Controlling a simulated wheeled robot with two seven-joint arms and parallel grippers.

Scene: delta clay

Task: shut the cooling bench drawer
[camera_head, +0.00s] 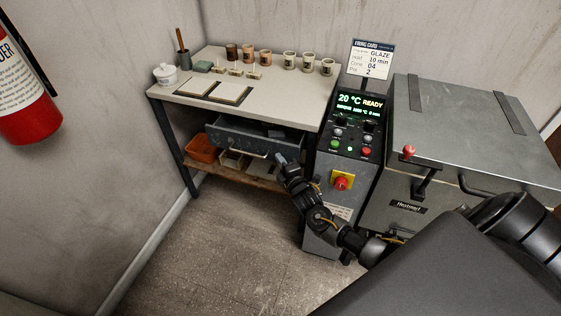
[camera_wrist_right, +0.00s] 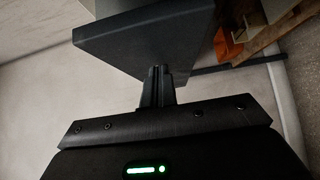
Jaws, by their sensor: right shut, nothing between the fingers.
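The cooling bench (camera_head: 290,108) stands against the back wall. My right gripper (camera_head: 280,159) is shut and empty at the right end of the drawer front. In the right wrist view, the closed fingertips (camera_wrist_right: 158,70) overlap the lower edge of a dark grey panel, which looks like the drawer front (camera_wrist_right: 140,42). I cannot tell whether they touch it. My left gripper is not in view.
The control cabinet (camera_head: 346,160) stands close right of the drawer, with the kiln (camera_head: 460,140) beyond. An orange bin (camera_head: 203,148) sits on the lower shelf (camera_head: 250,178). Cups and tiles stand on the bench top. The floor (camera_head: 210,250) in front is clear.

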